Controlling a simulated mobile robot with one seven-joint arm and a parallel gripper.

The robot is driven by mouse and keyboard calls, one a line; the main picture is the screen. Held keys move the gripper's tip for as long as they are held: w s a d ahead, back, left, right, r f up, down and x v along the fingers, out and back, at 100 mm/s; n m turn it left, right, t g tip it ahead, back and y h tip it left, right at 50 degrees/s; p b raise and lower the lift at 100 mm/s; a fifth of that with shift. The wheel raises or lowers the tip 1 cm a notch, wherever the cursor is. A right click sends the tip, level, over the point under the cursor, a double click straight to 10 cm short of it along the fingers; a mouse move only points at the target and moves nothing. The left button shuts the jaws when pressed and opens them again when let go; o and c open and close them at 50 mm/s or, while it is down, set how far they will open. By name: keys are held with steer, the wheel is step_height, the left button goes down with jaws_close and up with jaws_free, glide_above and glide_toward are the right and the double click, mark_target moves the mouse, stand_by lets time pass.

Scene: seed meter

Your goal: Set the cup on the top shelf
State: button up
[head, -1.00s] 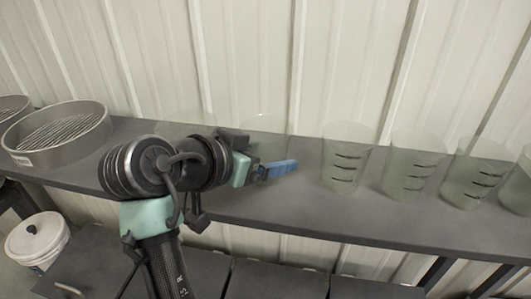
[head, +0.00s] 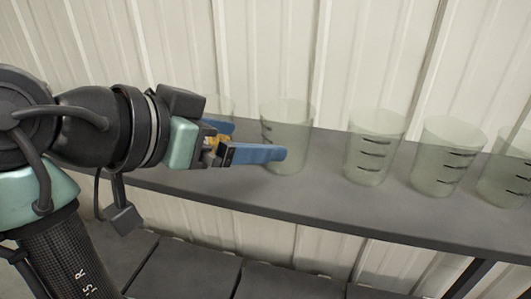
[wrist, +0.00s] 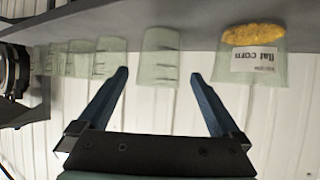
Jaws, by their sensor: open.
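Several clear cups with dark measuring marks stand upright in a row on a dark grey shelf (head: 330,205). One cup (head: 285,125) is at the tips of my gripper (head: 258,140). In the wrist view this cup (wrist: 160,55) shows between the two blue fingers, beyond their tips. My gripper (wrist: 159,76) is open and empty. A cup with yellow grain and a corn label (wrist: 250,55) is at the right of the wrist view. Another cup (head: 218,104) is partly hidden behind my gripper in the head view. Which cup the task means cannot be told.
More cups (head: 375,145) stand to the right along the shelf, with gaps between them. A corrugated white wall (head: 370,50) is close behind. Dark panels (head: 190,265) lie below the shelf. The wrist view shows the shelf upside down.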

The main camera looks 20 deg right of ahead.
steer(key=shift+v, duration=0.95)
steer(key=w+a+r+n+t+y, duration=0.1)
steer(key=w+r+n+t, duration=0.15)
steer(key=r+t, duration=0.2)
steer(key=w+r+n+t+y, duration=0.2)
steer(key=r+n+t, duration=0.2)
steer(key=t, duration=0.2)
steer(key=s+a+r+n+t+y, duration=0.5)
steer(key=s+a+r+t+y, duration=0.1)
steer(key=s+r+t, duration=0.4)
step_height(320, 180, up, 2)
steer(key=shift+s+r+t+y, duration=0.15)
steer(key=shift+s+t+y, duration=0.2)
steer(key=shift+s+y, duration=0.5)
steer(key=shift+n, duration=0.25)
